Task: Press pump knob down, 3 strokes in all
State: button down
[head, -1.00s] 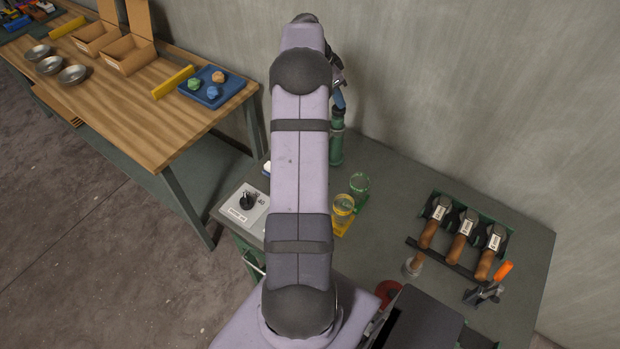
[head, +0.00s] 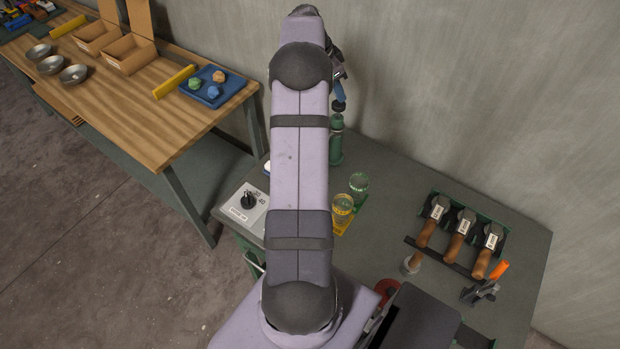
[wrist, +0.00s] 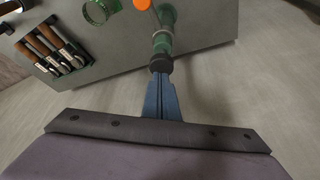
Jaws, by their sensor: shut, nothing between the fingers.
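The pump is a green bottle (head: 336,150) with a black knob (head: 338,106) on top, standing at the table's far edge by the wall. In the wrist view the green bottle (wrist: 163,42) and black knob (wrist: 159,64) lie straight ahead of my fingertips. My gripper (head: 340,92) has blue fingers, shut with nothing between them, pointing down right above the knob. In the wrist view the fingers (wrist: 161,76) end at the knob; whether they touch it I cannot tell. My arm hides part of the table.
Wooden-handled tools (head: 459,240) sit in a rack at right. A grey wall (head: 450,90) is close behind the pump.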

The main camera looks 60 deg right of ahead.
aim_at(338, 104)
jog(key=shift+f, duration=0.2)
jog(key=shift+a+f+b, duration=0.1)
jog(key=shift+f+b, duration=1.25)
jog(key=shift+f, duration=0.3)
jog(key=shift+r, duration=0.1)
jog(key=shift+r+p, duration=1.1)
jog(key=shift+r, duration=0.6)
jog(key=shift+f, duration=0.15)
jog(key=shift+f+b, duration=1.35)
jog(key=shift+f, duration=0.3)
jog(key=shift+r, duration=0.1)
jog(key=shift+r+p, duration=1.15)
jog(key=shift+r, duration=0.55)
